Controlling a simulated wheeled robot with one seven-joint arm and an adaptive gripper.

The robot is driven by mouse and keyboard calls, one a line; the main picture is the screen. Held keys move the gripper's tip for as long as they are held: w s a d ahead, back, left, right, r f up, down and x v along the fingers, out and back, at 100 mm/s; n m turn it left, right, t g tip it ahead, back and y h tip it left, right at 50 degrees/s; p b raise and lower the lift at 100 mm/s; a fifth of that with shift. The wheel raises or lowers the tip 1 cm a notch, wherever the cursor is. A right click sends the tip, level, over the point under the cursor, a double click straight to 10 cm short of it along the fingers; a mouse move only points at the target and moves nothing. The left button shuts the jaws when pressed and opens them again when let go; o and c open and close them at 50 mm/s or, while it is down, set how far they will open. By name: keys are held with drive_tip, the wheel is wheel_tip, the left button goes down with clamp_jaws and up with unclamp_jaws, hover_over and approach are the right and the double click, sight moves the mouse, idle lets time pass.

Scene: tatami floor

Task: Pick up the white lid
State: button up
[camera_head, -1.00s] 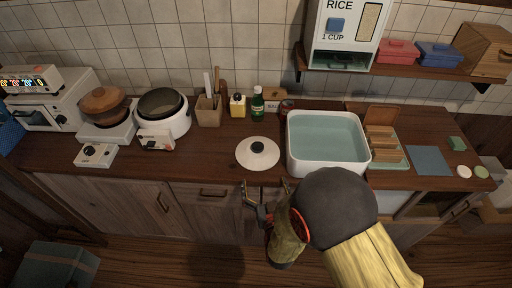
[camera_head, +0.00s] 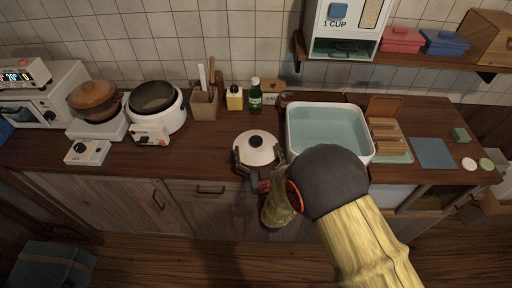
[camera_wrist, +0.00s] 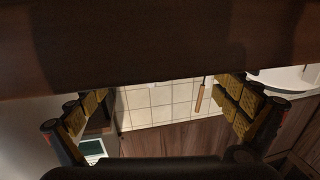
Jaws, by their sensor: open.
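The white lid (camera_head: 256,153) lies on the dark wooden counter in the head view, with a dark knob (camera_head: 255,141) at its middle. My gripper (camera_head: 259,156) is open at the lid's near side, with one finger by the left rim and the other by the right rim. I cannot tell whether the fingers touch the lid. In the wrist view the two fingers of my gripper (camera_wrist: 165,95) stand wide apart with nothing seen held between them. I cannot make out the lid clearly there; a dark brown surface fills the top.
The white basin (camera_head: 289,132) is close right of the lid. A green bottle (camera_head: 255,97), yellow bottle (camera_head: 234,99) and utensil holder (camera_head: 205,106) stand behind. A rice cooker (camera_head: 172,118) is at left. The counter (camera_head: 200,160) left of the lid is clear.

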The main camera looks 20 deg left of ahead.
sight(257, 146)
drive_tip(key=x, duration=0.1)
drive_tip(key=b+x, duration=0.1)
drive_tip(key=x, duration=0.2)
drive_tip(key=shift+f, duration=0.25)
drive_tip(key=shift+r, duration=0.1)
drive_tip(key=shift+c, duration=1.2)
